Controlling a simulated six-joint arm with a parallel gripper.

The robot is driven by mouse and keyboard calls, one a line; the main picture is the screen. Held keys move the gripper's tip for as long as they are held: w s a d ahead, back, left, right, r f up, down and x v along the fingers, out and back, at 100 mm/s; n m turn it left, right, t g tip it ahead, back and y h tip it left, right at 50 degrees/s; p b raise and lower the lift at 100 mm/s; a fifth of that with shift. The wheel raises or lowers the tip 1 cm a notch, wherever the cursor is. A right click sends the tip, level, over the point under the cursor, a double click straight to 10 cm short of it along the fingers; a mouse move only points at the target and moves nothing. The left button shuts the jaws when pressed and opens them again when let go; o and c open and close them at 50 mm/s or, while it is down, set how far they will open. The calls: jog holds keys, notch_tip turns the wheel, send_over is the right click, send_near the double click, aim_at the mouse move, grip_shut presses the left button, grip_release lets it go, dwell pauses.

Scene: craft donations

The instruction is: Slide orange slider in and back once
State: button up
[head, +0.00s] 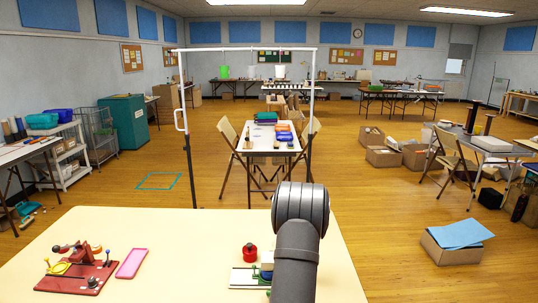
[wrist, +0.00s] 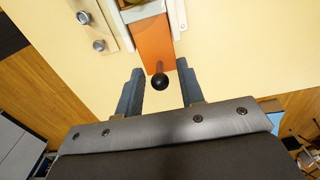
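The orange slider (wrist: 154,42) shows in the wrist view as a flat orange strip. A black ball knob (wrist: 158,82) is at its near end. My gripper (wrist: 161,90) is open, with its two blue-grey fingers on either side of the knob and a gap to each. I cannot tell the fingers' height relative to the knob. The slider's far end runs under a pale and greenish part at the top edge. In the head view, my arm hides the gripper and most of the slider's device (head: 243,278).
Beside the slider is a pale strip (wrist: 87,12) with two metal knobs. On the cream table (head: 190,240) stand a red round piece (head: 250,252), a pink tray (head: 131,263) and a dark red board (head: 75,276) with levers at left. The table's middle is clear.

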jog(key=shift+r, duration=3.75)
jog(key=o, duration=1.2)
jog(key=shift+a, duration=0.15)
jog(key=shift+o, duration=1.2)
jog(key=a+r+n, duration=0.1)
jog(key=n, duration=0.1)
jog(key=s+a+r+n, duration=0.1)
jog(key=a+n, duration=0.1)
jog(key=n, duration=0.1)
jog(key=a+r+n, duration=0.1)
jog(key=n, duration=0.1)
jog(key=shift+s+a+t+h, duration=0.25)
jog(key=shift+a+t+h, duration=0.05)
jog(key=shift+h, duration=0.1)
jog(key=s+a+r+n+t, duration=0.1)
jog(key=s+a+r+n, duration=0.3)
jog(key=n, duration=0.6)
jog(key=s+a+r+n+t+h, duration=0.1)
jog(key=s+a+n, duration=0.3)
jog(key=n, duration=0.5)
jog(key=s+a+r+n+t, duration=0.1)
jog(key=s+a+r+n, duration=0.15)
jog(key=a+n, duration=0.55)
jog(key=w+d+f+n, duration=0.1)
jog(key=w+d+f, duration=0.2)
jog(key=f, duration=0.5)
jog(key=shift+w+d+f+n, duration=0.15)
jog(key=shift+w+d+n, duration=0.2)
jog(key=shift+w, duration=0.15)
